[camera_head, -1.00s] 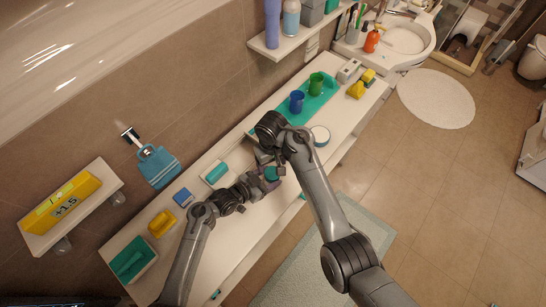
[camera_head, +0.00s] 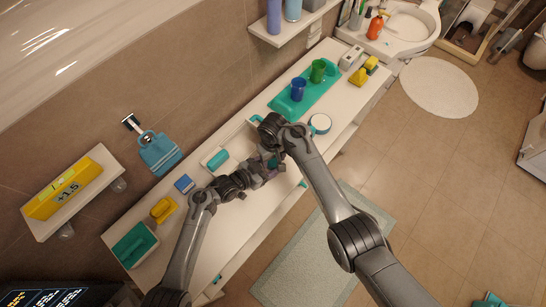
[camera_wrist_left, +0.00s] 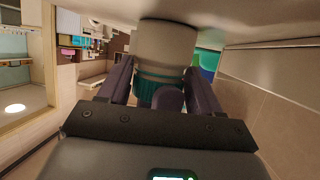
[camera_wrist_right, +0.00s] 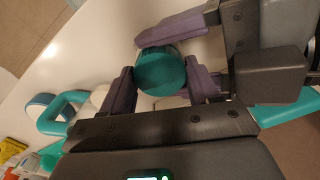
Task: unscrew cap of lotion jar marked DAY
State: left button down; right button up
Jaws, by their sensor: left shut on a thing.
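In the left wrist view, a white cylinder with a teal part (camera_wrist_left: 168,48), apparently the lotion jar, sits between my left gripper's fingers (camera_wrist_left: 160,80). That gripper is shut on it. In the right wrist view, a round teal cap (camera_wrist_right: 160,72) lies between the fingers of my right gripper (camera_wrist_right: 160,82). Whether they press on it is unclear. A purple finger of my left gripper (camera_wrist_right: 172,28) shows beside the cap. In the head view both grippers meet above the counter, with only a bit of teal (camera_head: 273,163) showing between them. No DAY marking is readable.
A white, blue-rimmed round jar (camera_head: 319,123) stands on the white counter (camera_head: 235,215) beside the teal tray (camera_head: 322,97) with blue and green cups. A teal box (camera_head: 150,237), a yellow item (camera_head: 163,210) and a blue sponge (camera_head: 185,184) lie at the left.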

jog(key=c, duration=0.7)
jog(key=n, duration=0.6)
jog(key=shift+n, duration=0.3)
